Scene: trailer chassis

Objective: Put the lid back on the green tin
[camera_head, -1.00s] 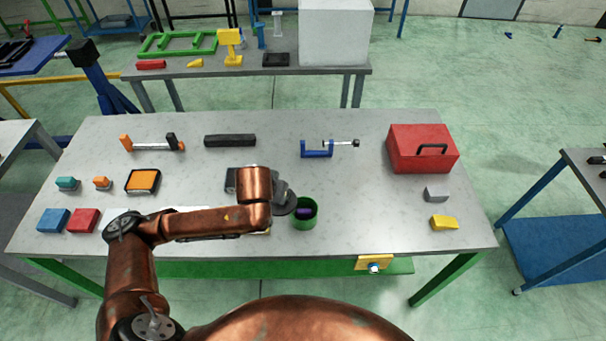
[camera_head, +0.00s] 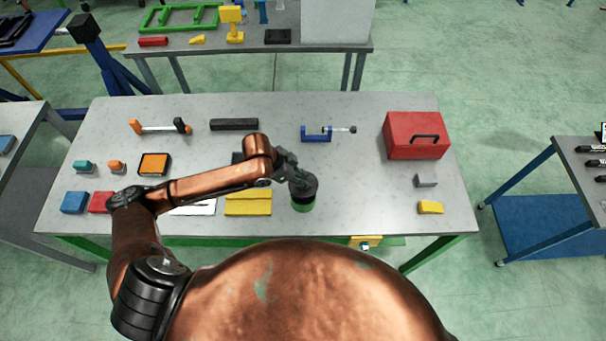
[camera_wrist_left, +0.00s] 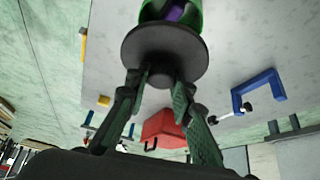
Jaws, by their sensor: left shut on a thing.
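The green tin (camera_head: 302,205) stands near the front edge of the grey workbench. My left gripper (camera_head: 294,177) is shut on the dark round lid (camera_head: 304,186). In the head view the lid hides most of the tin's opening. A gap shows there, so the lid is not seated. My right gripper is not in view.
A blue clamp (camera_head: 316,134) and a red toolbox (camera_head: 415,137) stand farther back.

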